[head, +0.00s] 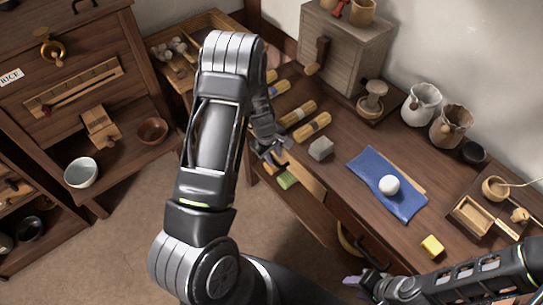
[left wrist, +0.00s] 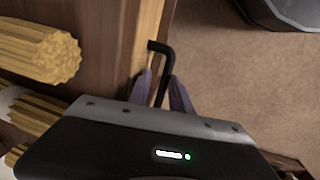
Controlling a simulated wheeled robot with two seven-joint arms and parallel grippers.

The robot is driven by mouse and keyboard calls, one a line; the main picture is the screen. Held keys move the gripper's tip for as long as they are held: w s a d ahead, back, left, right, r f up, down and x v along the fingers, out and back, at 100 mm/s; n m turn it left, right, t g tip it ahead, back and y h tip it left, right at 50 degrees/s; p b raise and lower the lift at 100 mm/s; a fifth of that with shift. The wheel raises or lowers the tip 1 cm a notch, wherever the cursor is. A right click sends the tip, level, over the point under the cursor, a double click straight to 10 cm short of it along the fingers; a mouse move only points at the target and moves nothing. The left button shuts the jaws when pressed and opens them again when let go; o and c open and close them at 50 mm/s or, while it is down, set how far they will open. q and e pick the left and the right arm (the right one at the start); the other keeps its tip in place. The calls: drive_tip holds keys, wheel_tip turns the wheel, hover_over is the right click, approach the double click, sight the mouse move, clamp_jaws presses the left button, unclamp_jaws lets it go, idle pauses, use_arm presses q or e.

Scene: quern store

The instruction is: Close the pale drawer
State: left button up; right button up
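The pale drawer has a light wooden front (head: 305,178) and stands pulled out from the long brown table. A green item (head: 288,181) shows inside it. My left gripper (head: 270,150) is at the drawer front's far end, partly hidden by its own arm. In the left wrist view, the pale front (left wrist: 148,38) carries a black bent handle (left wrist: 163,60). The two purple fingers (left wrist: 161,90) stand on either side of this handle, with a small gap showing. My right gripper (head: 358,287) is low in the head view, near the table's front edge, and looks empty.
A blue cloth (head: 370,190) with a white ball (head: 389,184), a grey block (head: 321,149) and several yellow bundles (head: 312,126) lie on the tabletop. A yellow block (head: 432,246) is near my right arm. The floor (head: 145,220) in front is clear.

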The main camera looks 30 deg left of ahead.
use_arm(q)
drive_tip(key=shift+o, duration=0.9)
wheel_tip(320, 180, up, 8)
drive_tip(key=s, duration=0.1)
drive_tip(key=shift+s+a+f+p, duration=0.2)
drive_tip(key=shift+s+p, duration=0.05)
drive_tip(key=shift+p, duration=0.05)
